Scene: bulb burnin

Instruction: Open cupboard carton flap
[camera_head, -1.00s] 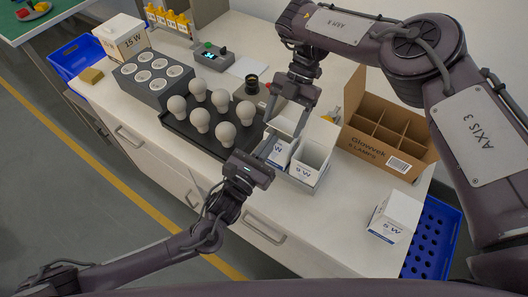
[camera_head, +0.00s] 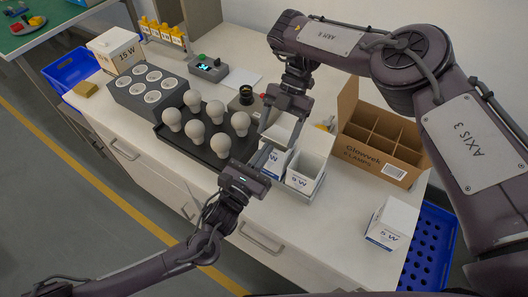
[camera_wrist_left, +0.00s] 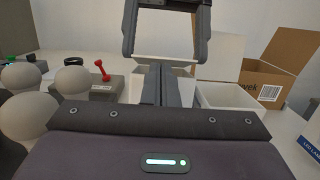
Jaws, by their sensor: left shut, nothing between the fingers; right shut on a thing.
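Two small white cartons with blue print stand side by side in a grey tray (camera_head: 303,194). The right carton (camera_head: 305,172) has an open top; its open mouth also shows in the left wrist view (camera_wrist_left: 232,97). The left carton (camera_head: 277,163) is partly hidden by my grippers. My right gripper (camera_head: 281,135) comes down from above, its fingers on either side of the left carton's upper part, shut on it. My left gripper (camera_head: 262,157) is shut and empty, its fingertips at the left carton's near side. In the left wrist view its closed fingers (camera_wrist_left: 160,84) overlap the carton; contact is unclear.
A black tray of several bulbs (camera_head: 172,147) lies to the left. An open brown divided box (camera_head: 385,162) stands to the right. A closed white carton (camera_head: 393,222) sits near the front edge beside a blue crate (camera_head: 432,245). A grey socket block (camera_head: 150,88) is farther left.

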